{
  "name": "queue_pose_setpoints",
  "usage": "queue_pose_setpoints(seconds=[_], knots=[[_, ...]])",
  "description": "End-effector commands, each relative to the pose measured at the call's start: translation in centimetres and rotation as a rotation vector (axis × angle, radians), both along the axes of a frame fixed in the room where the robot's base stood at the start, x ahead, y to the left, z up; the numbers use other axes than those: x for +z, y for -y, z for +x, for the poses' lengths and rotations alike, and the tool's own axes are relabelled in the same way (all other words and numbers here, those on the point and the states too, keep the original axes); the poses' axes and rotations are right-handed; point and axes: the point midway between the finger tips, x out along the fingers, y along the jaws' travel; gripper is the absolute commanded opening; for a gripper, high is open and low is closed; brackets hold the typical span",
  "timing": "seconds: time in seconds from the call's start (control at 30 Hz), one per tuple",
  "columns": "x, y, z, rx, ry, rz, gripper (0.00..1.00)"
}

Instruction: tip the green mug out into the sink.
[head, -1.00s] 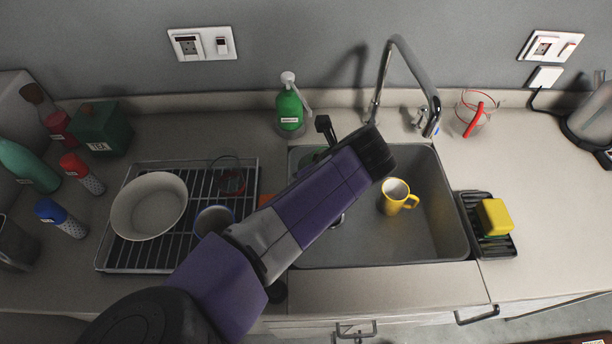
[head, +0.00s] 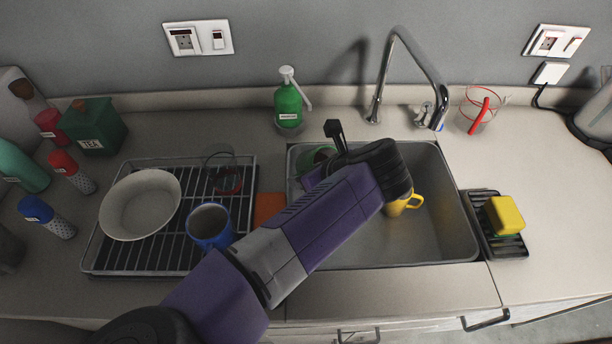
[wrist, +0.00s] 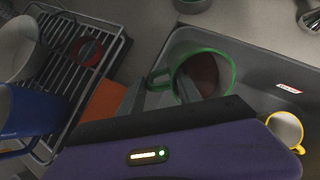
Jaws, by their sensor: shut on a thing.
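The green mug (wrist: 232,72) shows in the wrist view with its mouth towards the camera and something dark reddish-brown inside. Its handle is on the left, and my gripper (wrist: 167,90) is shut on it at the handle side. In the head view the green mug (head: 318,154) shows only in part, over the left side of the grey sink (head: 435,240); my arm hides the rest of it and most of my gripper. I cannot tell how far the mug is tilted.
A yellow mug (head: 402,207) stands in the sink. The tap (head: 411,55) rises behind it. Left is a rack (head: 165,262) with a white bowl (head: 140,204) and a blue mug (head: 210,228). A green soap bottle (head: 288,106) stands behind the sink, a sponge (head: 504,215) on its right.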

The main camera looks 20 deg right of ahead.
Motion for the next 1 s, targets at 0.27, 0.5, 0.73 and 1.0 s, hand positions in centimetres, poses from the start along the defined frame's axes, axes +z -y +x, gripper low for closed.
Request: queue_pose_setpoints(seconds=[0.27, 0.5, 0.73, 1.0], knots=[[-0.37, 0.02, -0.03, 0.000, 0.035, 0.012, 0.00], [-0.54, 0.08, -0.08, -0.001, 0.065, 0.021, 0.00], [-0.42, 0.09, -0.14, -0.001, 0.100, 0.034, 0.00], [-0.24, 0.10, -0.23, 0.000, 0.143, 0.049, 0.00]])
